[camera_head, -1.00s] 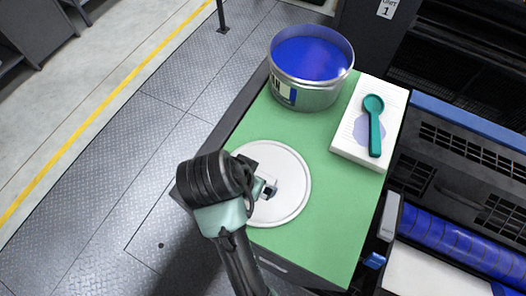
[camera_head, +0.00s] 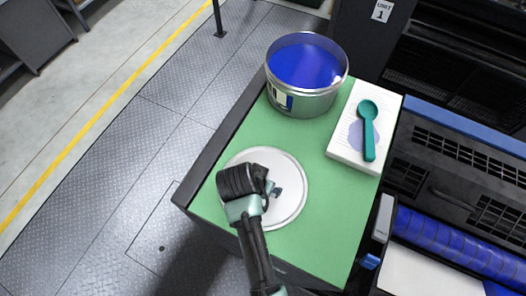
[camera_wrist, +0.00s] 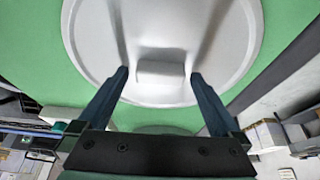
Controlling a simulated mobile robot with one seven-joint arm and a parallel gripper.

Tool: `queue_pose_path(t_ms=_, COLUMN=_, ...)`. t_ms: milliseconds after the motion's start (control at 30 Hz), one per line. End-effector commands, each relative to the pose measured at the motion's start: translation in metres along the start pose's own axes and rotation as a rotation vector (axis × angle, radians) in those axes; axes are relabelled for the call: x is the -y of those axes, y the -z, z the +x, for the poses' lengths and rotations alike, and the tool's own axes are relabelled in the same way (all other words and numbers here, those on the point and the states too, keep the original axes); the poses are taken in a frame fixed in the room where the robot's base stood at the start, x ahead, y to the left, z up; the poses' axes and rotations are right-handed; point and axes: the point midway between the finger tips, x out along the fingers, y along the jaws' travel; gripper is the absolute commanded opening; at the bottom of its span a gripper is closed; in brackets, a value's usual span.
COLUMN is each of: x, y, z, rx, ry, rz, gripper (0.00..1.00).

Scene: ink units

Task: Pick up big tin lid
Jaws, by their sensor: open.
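The big tin lid (camera_head: 291,205) is a round, pale grey disc lying flat on the green table top, front left. In the wrist view the lid (camera_wrist: 90,45) fills the upper middle, with a small raised block-like handle (camera_wrist: 160,73) near its centre. My gripper (camera_head: 272,190) is over the lid in the head view and hides its middle and left part. In the wrist view my gripper (camera_wrist: 160,78) is open, with one finger on each side of the handle. The fingers look apart from it; I cannot tell the exact height.
An open tin of blue ink (camera_head: 306,75) stands at the back of the green table top (camera_head: 325,230). A white paper stack (camera_head: 349,152) with a teal spoon (camera_head: 369,130) lies at the right. A dark machine with a blue roller (camera_head: 450,243) borders the right side.

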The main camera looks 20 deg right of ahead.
Motion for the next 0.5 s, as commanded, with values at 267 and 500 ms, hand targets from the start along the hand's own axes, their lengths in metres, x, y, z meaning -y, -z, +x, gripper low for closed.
queue_pose_path(t_ms=267, x=0.0003, y=0.0003, z=0.0001, rx=-0.001, ry=0.001, rz=0.000, gripper=0.86)
queue_pose_path(t_ms=500, x=0.0002, y=0.0003, z=-0.0001, rx=-0.001, ry=0.000, rz=0.000, gripper=0.42)
